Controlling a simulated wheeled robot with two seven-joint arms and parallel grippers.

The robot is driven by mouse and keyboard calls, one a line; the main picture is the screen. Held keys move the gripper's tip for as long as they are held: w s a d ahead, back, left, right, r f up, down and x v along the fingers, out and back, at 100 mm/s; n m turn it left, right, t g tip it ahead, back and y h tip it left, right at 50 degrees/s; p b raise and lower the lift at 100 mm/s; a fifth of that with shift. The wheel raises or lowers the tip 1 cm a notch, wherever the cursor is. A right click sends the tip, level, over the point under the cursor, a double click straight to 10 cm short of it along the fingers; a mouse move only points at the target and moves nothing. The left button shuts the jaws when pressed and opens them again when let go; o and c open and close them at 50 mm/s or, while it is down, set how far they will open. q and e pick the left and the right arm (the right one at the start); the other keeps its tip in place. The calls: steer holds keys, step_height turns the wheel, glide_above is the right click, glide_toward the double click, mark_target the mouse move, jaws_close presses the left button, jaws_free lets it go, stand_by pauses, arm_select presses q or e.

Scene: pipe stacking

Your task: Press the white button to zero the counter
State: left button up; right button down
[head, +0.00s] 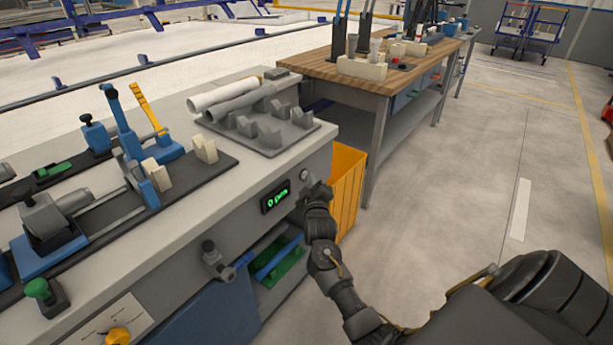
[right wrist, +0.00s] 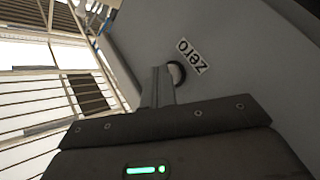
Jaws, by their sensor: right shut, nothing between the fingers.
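The counter (head: 276,197) is a small black display on the front face of the workbench, with green digits that look like "0 pcs". The white button (head: 305,175) is a small round knob on the same face, to the right of the counter. In the right wrist view the button (right wrist: 178,72) shows a dark rim beside a "zero" label (right wrist: 193,58) and is partly hidden by my fingers. My right gripper (head: 310,188) is shut and empty, its fingertips (right wrist: 163,82) close to the button. I cannot tell whether they touch it. My left gripper is not in view.
The workbench (head: 175,225) carries pipes (head: 238,97) on a grey rack and blue clamps. A yellow bin (head: 346,185) stands right beside my right gripper. A wooden table (head: 330,72) stands behind; the floor to the right is free.

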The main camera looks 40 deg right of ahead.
steer(key=shift+s+d+p, duration=0.2)
steer(key=shift+s+p, duration=0.4)
steer(key=shift+s, duration=0.15)
steer(key=s+p, duration=0.1)
steer(key=s+d+p, duration=0.1)
steer(key=s, duration=0.1)
steer(key=s+p, duration=0.1)
steer(key=shift+s+d, duration=0.25)
steer(key=shift+s, duration=0.15)
stand_by(0.6)
